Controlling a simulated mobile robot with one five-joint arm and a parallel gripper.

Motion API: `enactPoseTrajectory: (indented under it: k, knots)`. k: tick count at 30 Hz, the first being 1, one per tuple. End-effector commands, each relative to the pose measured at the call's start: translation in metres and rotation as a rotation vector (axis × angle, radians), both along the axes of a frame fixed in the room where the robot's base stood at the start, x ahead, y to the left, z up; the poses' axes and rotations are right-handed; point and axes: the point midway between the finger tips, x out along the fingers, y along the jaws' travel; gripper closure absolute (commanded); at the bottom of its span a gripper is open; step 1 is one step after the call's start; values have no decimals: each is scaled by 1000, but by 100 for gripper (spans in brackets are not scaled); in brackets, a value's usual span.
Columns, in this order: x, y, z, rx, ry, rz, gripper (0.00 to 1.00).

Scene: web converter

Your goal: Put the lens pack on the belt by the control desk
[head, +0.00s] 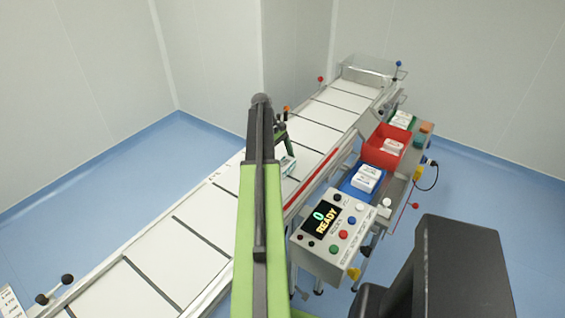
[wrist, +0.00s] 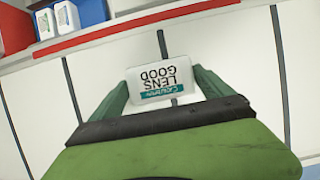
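The lens pack (wrist: 160,80) is a small white box with a teal band and the words GOOD LENS, upside down in the wrist view. My gripper (wrist: 160,75) has one green finger at each side edge of it, with hardly any gap. In the head view the pack (head: 288,164) shows beneath my gripper (head: 283,148), over the near side of the belt (head: 205,250), partly hidden by my arm. I cannot tell whether it touches the belt. The control desk (head: 330,240) stands to the right of the belt, its screen reading 0 READY.
Beside the belt stand a blue bin (head: 349,186) with white packs, a red bin (head: 370,153) with a white pack, and a green bin (head: 394,128) with packs. A red rail (wrist: 135,24) runs along the belt's edge. The belt's long near stretch is clear.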

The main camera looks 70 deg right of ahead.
Motion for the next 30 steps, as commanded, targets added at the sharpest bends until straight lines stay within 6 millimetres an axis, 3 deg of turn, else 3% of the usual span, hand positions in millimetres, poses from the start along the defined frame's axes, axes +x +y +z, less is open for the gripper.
enactPoseTrajectory:
  k: [3,14,30]
  knots:
    - [0,0,0,0,0,0,0]
    - [1,-1,10,0,0,-1,0]
    - [40,-12,111,1,0,-1,0]
